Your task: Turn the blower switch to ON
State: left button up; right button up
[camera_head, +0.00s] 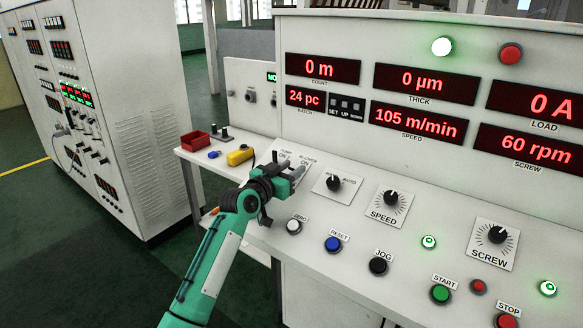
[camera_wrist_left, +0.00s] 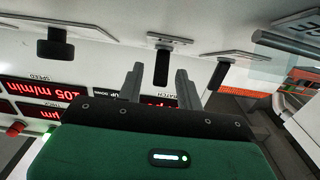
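The BLOWER label (camera_head: 308,160) sits on the sloped panel beside the PUMP label (camera_head: 286,154). In the head view my left gripper (camera_head: 289,168) is just in front of these labels and hides most of both switches. In the left wrist view, which is turned over, my left gripper (camera_wrist_left: 159,80) is open. A black switch lever (camera_wrist_left: 162,68), apparently the blower switch, lies in line with the gap between its fingers. I cannot tell whether either finger touches it. Another black lever (camera_wrist_left: 219,75) lies outside the fingers. My right gripper is not in view.
The AUTO selector knob (camera_head: 333,183) stands close to the right of my gripper. The white ZERO button (camera_head: 294,227) is below it. A yellow object (camera_head: 240,155) and a red bin (camera_head: 197,143) lie on the table to the left.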

pick_arm(q)
jog(key=shift+w+d, duration=0.2)
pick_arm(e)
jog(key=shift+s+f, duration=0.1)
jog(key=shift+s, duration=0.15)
pick_arm(q)
jog(key=shift+c, duration=0.3)
